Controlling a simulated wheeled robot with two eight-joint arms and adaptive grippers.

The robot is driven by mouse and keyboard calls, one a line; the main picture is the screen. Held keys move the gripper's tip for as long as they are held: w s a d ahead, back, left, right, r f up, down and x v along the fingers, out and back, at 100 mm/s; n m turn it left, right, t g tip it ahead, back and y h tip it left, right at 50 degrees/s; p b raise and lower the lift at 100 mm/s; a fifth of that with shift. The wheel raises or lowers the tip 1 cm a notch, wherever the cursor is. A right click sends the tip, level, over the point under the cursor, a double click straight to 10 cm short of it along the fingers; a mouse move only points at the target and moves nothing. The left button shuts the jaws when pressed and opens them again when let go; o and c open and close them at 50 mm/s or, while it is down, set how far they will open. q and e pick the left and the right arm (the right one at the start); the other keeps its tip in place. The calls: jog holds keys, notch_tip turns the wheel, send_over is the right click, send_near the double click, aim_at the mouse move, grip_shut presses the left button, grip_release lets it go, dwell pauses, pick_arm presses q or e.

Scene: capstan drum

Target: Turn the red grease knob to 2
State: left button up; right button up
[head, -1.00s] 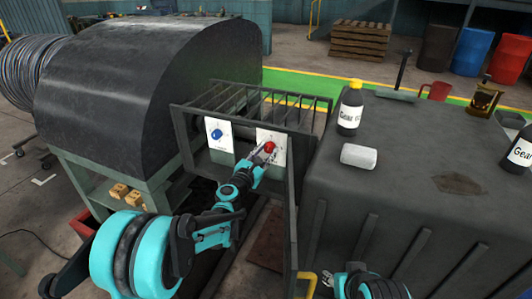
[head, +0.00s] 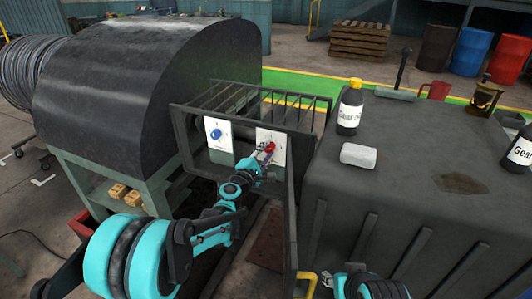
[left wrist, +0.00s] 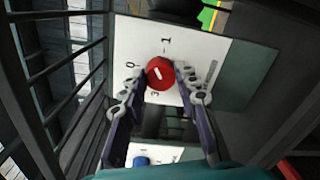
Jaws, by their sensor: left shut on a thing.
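The red grease knob (head: 269,147) sits on a white plate (head: 278,141) on the dark cage frame. In the left wrist view the knob (left wrist: 160,73) has a short white mark on its face. The digits 0, 1 and 3 show around it on the plate (left wrist: 150,40); I cannot see a 2, and my right-hand finger covers part of that side. My left gripper (left wrist: 160,84) is shut on the knob, one finger on each side. It also shows in the head view (head: 264,154).
A blue knob (head: 216,134) on another white plate is left of the red one. Cage bars (head: 255,98) run above and around the plates. A dark cabinet (head: 400,150) at the right carries a yellow-capped bottle (head: 350,107) and a white roll (head: 359,155).

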pick_arm(q)
jog(key=m, duration=0.7)
jog(key=shift+f+y, duration=0.1)
jog(key=shift+y, duration=0.2)
jog(key=m, duration=0.3)
jog(key=shift+m+b, duration=0.3)
jog(key=shift+b, duration=0.05)
jog(key=m, duration=0.3)
jog(key=shift+f, duration=0.1)
jog(key=m, duration=0.5)
jog(key=shift+m+t+y+b, duration=0.3)
jog(key=shift+t+b, duration=0.05)
jog(key=shift+t, duration=0.05)
jog(key=shift+f+m, duration=0.1)
jog(key=shift+m, duration=2.2)
jog(key=o, duration=1.2)
jog(key=shift+c, duration=0.2)
